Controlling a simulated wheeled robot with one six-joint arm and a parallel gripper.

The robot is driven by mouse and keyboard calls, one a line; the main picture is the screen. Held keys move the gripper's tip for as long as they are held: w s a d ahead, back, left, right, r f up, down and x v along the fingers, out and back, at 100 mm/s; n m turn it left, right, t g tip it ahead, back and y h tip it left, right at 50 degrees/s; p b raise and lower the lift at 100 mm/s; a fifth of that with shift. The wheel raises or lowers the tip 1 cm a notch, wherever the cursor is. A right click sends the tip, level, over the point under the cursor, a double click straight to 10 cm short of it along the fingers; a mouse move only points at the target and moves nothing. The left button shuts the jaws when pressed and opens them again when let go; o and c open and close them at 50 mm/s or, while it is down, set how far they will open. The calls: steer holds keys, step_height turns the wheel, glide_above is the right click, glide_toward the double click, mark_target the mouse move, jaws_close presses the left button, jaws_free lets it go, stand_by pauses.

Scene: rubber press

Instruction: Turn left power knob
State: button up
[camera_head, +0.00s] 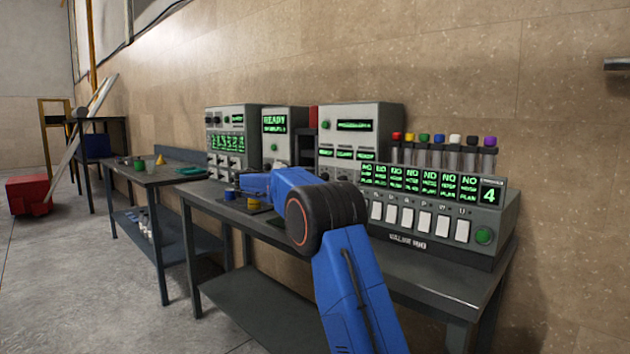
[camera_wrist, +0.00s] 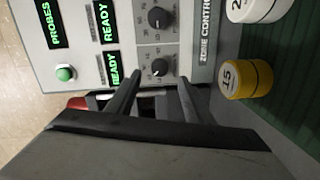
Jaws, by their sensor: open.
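In the wrist view, which is turned sideways, a grey control panel (camera_wrist: 135,12) carries two round black knobs. The left power knob appears to be the lower one in the picture (camera_wrist: 160,67), by the panel's left edge; the other knob (camera_wrist: 158,17) is above it in the picture. My gripper (camera_wrist: 158,78) is open and empty. Its dark fingertips lie on either side of the lower knob; whether they touch it or are level with it I cannot tell. In the head view, the cabinet (camera_head: 385,115) stands behind my blue arm, which hides its lower part.
A yellow-sided piece marked 15 (camera_wrist: 247,79) and a white one (camera_wrist: 252,10) stand close to the panel and fingers. A console with white keys (camera_head: 490,215) and test tubes (camera_head: 452,158) is to the right. Another instrument cabinet (camera_head: 283,118) stands left.

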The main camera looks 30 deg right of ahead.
steer(key=v, duration=1)
steer(key=shift+a, duration=0.1)
stand_by(1.9)
